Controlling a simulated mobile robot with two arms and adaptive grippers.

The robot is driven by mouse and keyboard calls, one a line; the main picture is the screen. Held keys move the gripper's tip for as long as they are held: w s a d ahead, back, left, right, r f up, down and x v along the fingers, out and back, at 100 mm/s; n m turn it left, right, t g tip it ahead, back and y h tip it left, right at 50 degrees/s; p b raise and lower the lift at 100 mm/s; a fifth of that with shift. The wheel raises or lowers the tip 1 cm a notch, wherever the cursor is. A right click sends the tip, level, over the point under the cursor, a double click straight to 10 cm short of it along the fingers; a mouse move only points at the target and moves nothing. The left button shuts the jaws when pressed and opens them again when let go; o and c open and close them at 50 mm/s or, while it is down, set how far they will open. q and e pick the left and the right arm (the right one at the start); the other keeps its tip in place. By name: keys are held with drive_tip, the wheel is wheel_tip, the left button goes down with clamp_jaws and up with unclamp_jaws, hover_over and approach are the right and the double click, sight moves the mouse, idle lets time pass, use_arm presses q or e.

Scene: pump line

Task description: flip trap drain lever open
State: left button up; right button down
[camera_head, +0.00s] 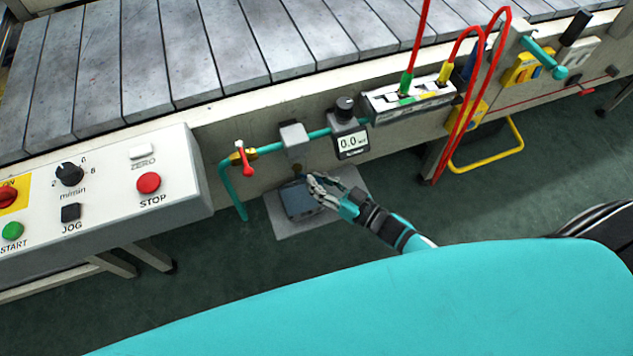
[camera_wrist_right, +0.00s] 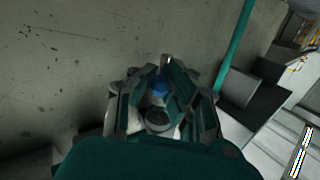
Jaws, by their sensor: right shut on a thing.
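A blue-grey box-shaped unit (camera_head: 298,200), which looks like the trap, stands on a pale floor plate (camera_head: 345,177) below the teal pipe. My right gripper (camera_head: 314,183) reaches in from the right, and its fingers are at the unit's upper right edge. In the wrist view the right gripper (camera_wrist_right: 158,90) is closed around a small blue part (camera_wrist_right: 160,87), which looks like the drain lever. The fingers hide most of that part, so its angle cannot be told. My left gripper is not in view.
The teal pipe (camera_head: 268,149) with a red-handled valve (camera_head: 245,160) and a gauge reading 0.0 (camera_head: 351,143) runs above. A control panel (camera_head: 110,195) is at left. A yellow handle (camera_head: 485,165) and red hoses (camera_head: 470,100) are at right. Floor between is clear.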

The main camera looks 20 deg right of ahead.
drive_tip(key=shift+w+d+f, duration=0.1)
drive_tip(key=shift+d, duration=0.15)
drive_tip(key=c, duration=1.2)
unclamp_jaws()
drive_tip(key=shift+f, duration=0.1)
drive_tip(key=v, duration=1.2)
drive_tip(key=shift+d, duration=0.1)
drive_tip(key=shift+o, duration=0.2)
